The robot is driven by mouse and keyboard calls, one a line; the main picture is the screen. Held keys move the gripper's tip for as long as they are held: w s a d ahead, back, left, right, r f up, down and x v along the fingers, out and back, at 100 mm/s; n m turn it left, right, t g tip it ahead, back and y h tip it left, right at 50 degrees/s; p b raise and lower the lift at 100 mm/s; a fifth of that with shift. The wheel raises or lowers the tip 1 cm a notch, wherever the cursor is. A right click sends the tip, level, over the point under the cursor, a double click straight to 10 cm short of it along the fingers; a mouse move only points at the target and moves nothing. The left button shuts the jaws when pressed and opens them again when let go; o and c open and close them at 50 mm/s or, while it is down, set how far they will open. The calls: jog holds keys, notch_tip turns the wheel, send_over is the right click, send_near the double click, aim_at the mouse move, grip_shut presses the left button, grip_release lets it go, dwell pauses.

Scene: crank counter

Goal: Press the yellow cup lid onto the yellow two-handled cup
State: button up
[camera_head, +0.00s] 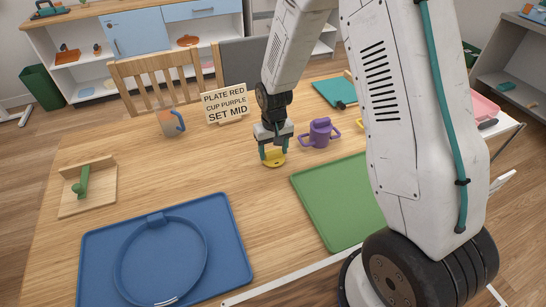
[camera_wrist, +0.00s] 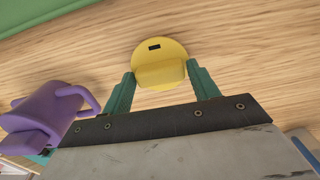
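The yellow cup lid (camera_head: 273,160) is a round disc with a raised grip and a small dark slot, near the middle of the table. In the wrist view the lid (camera_wrist: 160,50) sits between my fingertips. My gripper (camera_head: 273,151) points down over it, and its teal fingers (camera_wrist: 160,75) appear to touch both sides of the raised grip. I cannot tell whether the lid rests on the table or hangs just above it. A small yellow piece (camera_head: 360,123), perhaps a handle of the yellow cup, shows beside my arm; the rest is hidden.
A purple two-handled cup (camera_head: 320,133) stands close to the right of my gripper. A green mat (camera_head: 335,200) and a blue tray (camera_head: 235,255) lie nearer. Behind are a sign (camera_head: 226,104) and a mug (camera_head: 170,122). Bare wood (camera_head: 210,165) lies left of the lid.

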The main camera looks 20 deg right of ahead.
aim_at(273, 152)
jog(key=c, duration=0.5)
jog(key=shift+o, duration=0.2)
jog(key=shift+r, duration=2.5)
jog(key=shift+s+a, duration=0.1)
